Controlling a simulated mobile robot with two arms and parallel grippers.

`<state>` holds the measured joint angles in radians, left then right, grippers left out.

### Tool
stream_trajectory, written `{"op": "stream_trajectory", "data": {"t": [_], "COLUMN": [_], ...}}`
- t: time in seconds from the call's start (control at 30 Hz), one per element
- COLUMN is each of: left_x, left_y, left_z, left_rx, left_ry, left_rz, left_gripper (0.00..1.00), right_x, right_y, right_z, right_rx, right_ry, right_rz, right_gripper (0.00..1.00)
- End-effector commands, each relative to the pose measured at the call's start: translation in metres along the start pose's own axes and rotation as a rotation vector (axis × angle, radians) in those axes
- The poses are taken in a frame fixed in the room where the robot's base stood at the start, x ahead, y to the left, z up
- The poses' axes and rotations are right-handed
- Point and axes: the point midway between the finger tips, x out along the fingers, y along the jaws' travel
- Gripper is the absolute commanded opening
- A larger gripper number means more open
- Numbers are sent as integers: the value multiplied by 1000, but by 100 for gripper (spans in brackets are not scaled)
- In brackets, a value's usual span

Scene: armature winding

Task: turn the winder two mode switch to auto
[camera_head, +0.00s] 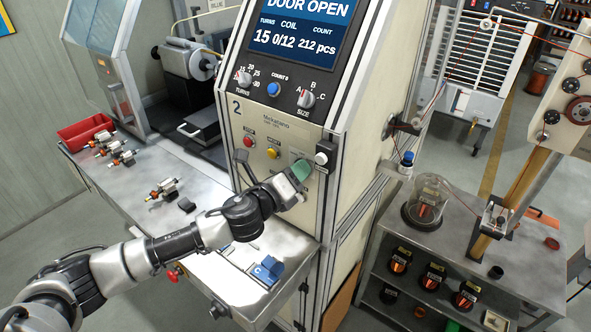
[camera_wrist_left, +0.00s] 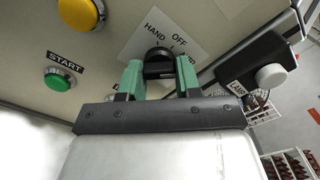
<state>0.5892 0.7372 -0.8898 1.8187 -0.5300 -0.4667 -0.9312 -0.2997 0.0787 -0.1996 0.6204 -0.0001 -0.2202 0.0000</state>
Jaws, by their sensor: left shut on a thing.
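The winder two panel (camera_head: 262,125) carries a "2" and stands in the middle of the head view. The mode switch is a black knob (camera_wrist_left: 157,54) on a white label (camera_wrist_left: 190,35) in the left wrist view. HAND and OFF are readable; the third word at the right is partly covered. My left gripper (camera_head: 301,170) is at the panel's lower right, its green fingers on either side of the knob and shut on it. It hides the switch in the head view. The knob's exact pointing is hard to tell. My right gripper is not in view.
A red button (camera_head: 249,142) and a yellow button (camera_head: 272,153) sit left of my gripper. A green START button (camera_wrist_left: 58,82) shows in the wrist view. A black box with a white knob (camera_wrist_left: 271,76) projects close by at the right. Blue blocks (camera_head: 266,270) lie on the bench below.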

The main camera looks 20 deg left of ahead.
Motion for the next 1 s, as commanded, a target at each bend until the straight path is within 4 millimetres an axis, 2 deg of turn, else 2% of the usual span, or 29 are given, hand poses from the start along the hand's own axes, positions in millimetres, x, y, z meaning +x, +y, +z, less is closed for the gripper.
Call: {"op": "stream_trajectory", "data": {"t": [0.53,0.57,0.7,1.0], "left_x": [0,0,0,-2], "left_y": [1,1,1,1], "left_z": [-2,-2,-1,-1], "left_rx": [26,26,25,24], "left_ry": [3,3,2,1], "left_rz": [1,1,1,1], "left_gripper": [10,36,58,59], "right_x": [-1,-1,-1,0], "right_y": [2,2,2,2], "right_z": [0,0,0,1], "right_rx": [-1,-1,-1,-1], "right_ry": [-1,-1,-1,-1], "right_rz": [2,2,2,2], "right_gripper": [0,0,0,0]}}
